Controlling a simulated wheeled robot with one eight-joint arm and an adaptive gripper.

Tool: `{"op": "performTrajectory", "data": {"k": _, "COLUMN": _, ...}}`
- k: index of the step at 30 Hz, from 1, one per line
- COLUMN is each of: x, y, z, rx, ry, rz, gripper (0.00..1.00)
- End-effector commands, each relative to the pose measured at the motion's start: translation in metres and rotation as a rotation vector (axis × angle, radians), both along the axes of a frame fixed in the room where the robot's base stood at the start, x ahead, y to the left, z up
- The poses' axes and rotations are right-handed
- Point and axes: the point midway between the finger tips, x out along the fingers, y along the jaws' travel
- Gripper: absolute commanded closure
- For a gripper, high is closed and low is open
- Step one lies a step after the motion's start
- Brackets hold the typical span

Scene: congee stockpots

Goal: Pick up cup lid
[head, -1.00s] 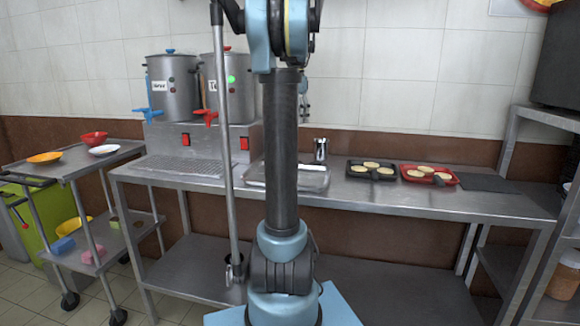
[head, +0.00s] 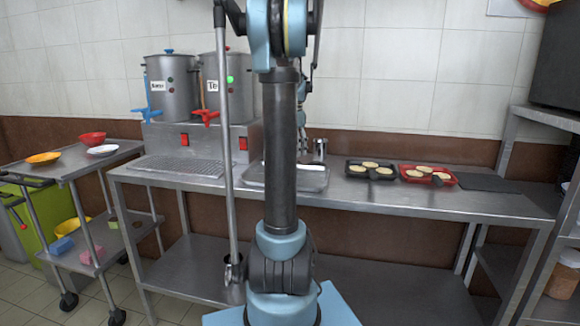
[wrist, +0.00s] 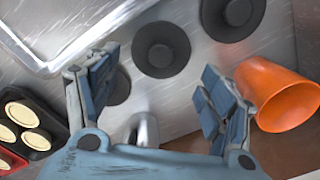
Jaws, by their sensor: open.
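Several dark round cup lids lie flat on the metal counter in the wrist view. One lid (wrist: 160,48) is near the top centre, ahead of my fingers. Another lid (wrist: 233,15) is at the top right. A third lid (wrist: 118,86) is partly hidden behind my left finger. My gripper (wrist: 157,72) is open and empty, with its blue fingers spread apart above the counter and no lid between them in its grip. In the head view my gripper and the lids are hidden behind my arm.
An orange cup (wrist: 278,92) is right of my right finger. A metal cup (wrist: 143,130) shows below, between the fingers. A metal tray (wrist: 75,40) is at the upper left, a black mould (wrist: 30,122) at the left. Two stockpots (head: 172,88) stand at the back left.

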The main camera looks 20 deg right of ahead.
Motion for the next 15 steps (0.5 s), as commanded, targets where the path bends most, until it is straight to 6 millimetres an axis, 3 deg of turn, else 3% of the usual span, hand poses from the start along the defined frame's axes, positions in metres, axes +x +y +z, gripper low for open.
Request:
{"op": "performTrajectory", "data": {"k": 7, "x": 0.002, "y": 0.001, "z": -0.033, "rx": 0.000, "ry": 0.000, "rz": 0.000, "gripper": 0.26}}
{"op": "performTrajectory", "data": {"k": 15, "x": 0.002, "y": 0.001, "z": -0.042, "rx": 0.000, "ry": 0.000, "rz": 0.000, "gripper": 0.26}}
